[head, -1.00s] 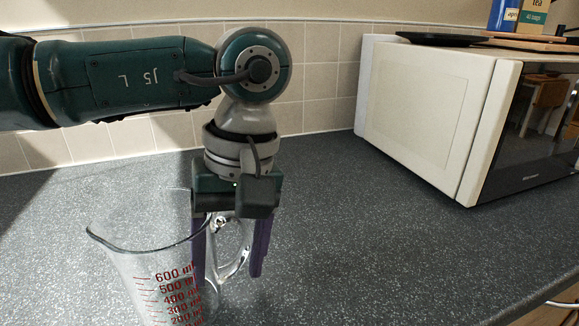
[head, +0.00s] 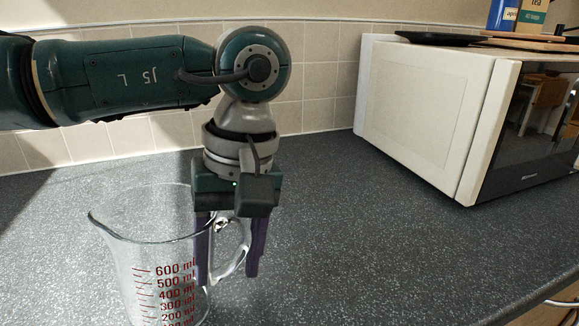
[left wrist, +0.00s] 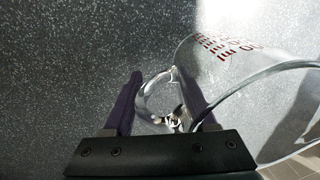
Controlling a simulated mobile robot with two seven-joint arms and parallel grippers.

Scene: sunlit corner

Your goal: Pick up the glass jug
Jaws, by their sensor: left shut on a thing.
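The clear glass jug (head: 128,262) with red volume marks stands at the lower left of the head view, its base cut off by the frame edge. It also shows in the left wrist view (left wrist: 212,62) at the upper right. My left gripper (head: 229,272) points down over the jug's handle side and is shut on the jug's handle (left wrist: 146,98). One purple finger lies between the handle and the body, the other outside the handle. I cannot tell whether the jug's base touches the counter. My right gripper is not in view.
A white microwave (head: 425,110) stands on the speckled dark counter (head: 360,240) at the right, with a dark tray (head: 438,39) and boxes on top. A tiled wall (head: 320,85) runs behind. The counter between jug and microwave is clear.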

